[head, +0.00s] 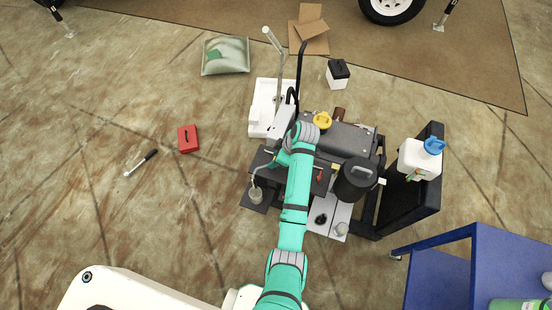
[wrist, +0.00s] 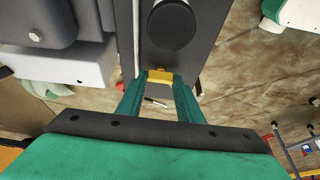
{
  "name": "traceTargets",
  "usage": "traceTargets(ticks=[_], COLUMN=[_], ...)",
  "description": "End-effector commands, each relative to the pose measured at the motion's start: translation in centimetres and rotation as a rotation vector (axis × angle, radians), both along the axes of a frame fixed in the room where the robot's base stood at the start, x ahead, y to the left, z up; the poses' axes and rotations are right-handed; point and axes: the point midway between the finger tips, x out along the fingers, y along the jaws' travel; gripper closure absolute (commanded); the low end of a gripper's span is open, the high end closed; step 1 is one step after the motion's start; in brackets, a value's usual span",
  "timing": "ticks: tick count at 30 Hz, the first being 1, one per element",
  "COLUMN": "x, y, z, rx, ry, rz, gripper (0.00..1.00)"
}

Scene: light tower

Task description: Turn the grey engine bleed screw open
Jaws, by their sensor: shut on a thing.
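In the wrist view my gripper (wrist: 160,78) has its two teal fingers closed on a small yellow piece (wrist: 160,75) at the front of a dark grey housing (wrist: 205,45).
A black canister (head: 355,181) and a white jug with a blue cap (head: 420,158) stand right of my arm. A small jar (head: 256,195) is at the lower left of the unit. A red box (head: 188,138) lies on the floor. A blue table (head: 480,260) is at lower right.

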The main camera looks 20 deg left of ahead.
Motion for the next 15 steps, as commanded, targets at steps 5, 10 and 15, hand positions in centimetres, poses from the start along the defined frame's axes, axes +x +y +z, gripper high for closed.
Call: traceTargets(ticks=[5, 10, 15], x=[0.28, 0.25, 0.21], y=[-0.18, -0.29, -0.34], z=[0.03, 0.01, 0.00], rx=[-0.001, -0.001, -0.001], ry=[-0.006, -0.004, -0.002], rz=[0.025, 0.030, 0.029], gripper=[0.90, 0.90, 0.90])
